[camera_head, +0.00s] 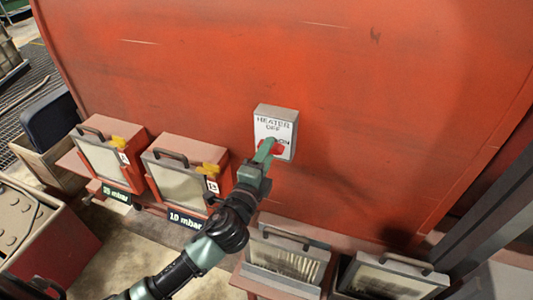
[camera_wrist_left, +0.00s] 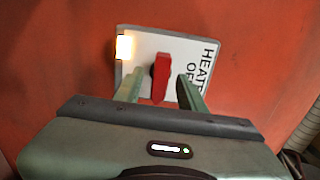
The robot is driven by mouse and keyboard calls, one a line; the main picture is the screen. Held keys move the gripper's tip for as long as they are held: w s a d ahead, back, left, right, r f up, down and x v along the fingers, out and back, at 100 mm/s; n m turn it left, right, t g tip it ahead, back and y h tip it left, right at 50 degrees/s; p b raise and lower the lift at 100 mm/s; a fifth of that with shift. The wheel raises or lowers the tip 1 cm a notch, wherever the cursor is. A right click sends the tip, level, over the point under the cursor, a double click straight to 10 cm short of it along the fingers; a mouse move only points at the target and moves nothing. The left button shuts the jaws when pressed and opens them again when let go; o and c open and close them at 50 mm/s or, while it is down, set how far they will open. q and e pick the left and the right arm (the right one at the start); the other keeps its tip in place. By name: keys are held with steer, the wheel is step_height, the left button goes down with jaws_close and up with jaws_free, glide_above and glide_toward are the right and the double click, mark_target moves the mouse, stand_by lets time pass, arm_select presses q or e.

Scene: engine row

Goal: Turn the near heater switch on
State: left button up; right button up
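The heater switch is a pale plate (camera_head: 287,125) marked HEATER, OFF and ON, on the orange-red wall. Its red knob (camera_head: 279,149) lies crosswise on the plate, one end on the ON side. In the left wrist view the knob (camera_wrist_left: 160,77) stands between the two green fingers of my left gripper (camera_wrist_left: 159,84), with a narrow gap on each side. A bright lit lamp (camera_wrist_left: 124,47) glows at the plate's corner. In the head view my left gripper (camera_head: 266,152) is at the switch and covers part of the knob. My right gripper is not in view.
Two red boxes with handles, labelled 35 mbar (camera_head: 105,161) and 10 mbar (camera_head: 180,174), stand left of my arm. Dark posts (camera_head: 490,215) stand at the right edge.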

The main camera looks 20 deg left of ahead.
arm_select(q)
steer(key=shift+s, duration=0.1)
steer(key=s+b, duration=0.2)
steer(key=s, duration=0.5)
steer(key=shift+s+b, duration=0.3)
steer(key=shift+a, duration=0.1)
